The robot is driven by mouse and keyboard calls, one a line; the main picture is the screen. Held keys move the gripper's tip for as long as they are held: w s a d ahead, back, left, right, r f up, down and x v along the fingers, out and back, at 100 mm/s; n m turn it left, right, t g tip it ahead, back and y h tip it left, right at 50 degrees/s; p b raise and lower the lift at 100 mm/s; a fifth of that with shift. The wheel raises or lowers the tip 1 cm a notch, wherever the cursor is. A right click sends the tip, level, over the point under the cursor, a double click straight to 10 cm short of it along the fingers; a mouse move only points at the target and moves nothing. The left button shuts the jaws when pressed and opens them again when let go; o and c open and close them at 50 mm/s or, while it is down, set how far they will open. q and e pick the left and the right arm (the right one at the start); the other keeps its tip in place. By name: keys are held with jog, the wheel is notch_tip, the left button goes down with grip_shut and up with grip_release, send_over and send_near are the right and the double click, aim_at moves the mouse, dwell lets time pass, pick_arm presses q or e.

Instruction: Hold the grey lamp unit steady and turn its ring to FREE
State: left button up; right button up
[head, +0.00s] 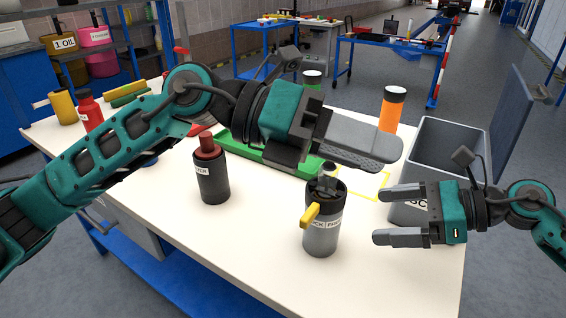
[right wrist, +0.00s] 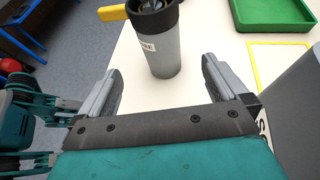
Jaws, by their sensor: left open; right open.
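The grey lamp unit (head: 322,236) stands upright on the table near its front. It has a dark ring (head: 326,198) with a yellow lever (head: 309,215) sticking out toward the lower left, and a label that I can only partly read. My left gripper (head: 385,150) is open and empty, above and behind the unit, its fingers overlapping in this view. My right gripper (head: 380,216) is open to the right of the unit, fingers pointing at it and apart from it. In the right wrist view the unit (right wrist: 162,50) stands beyond and between the open fingers (right wrist: 160,85).
A dark cylinder with a red top (head: 211,180) stands left of the unit. Behind are a green tray (head: 240,150), an orange bottle (head: 391,112) and a yellow outline (head: 376,196). A grey bin (head: 455,150) stands beside my right gripper. The table front is clear.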

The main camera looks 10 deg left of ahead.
aim_at(322, 218)
pick_arm(q)
jog(key=w+a+f+m+t+y, duration=0.1)
jog(key=a+f+y, duration=0.1)
jog(key=a+y, duration=0.2)
jog(key=w+a+f+m+t+y, duration=0.1)
jog(key=w+a+f+t+y, duration=0.1)
jog(key=a+y, duration=0.3)
jog(key=f+y, duration=0.1)
jog(key=y, duration=0.2)
jog(key=shift+w+f+t, duration=0.3)
pick_arm(e)
jog(key=x, duration=1.3)
pick_arm(q)
jog(key=shift+a, duration=0.1)
pick_arm(e)
jog(key=c, duration=1.2)
pick_arm(q)
jog(key=shift+c, duration=0.2)
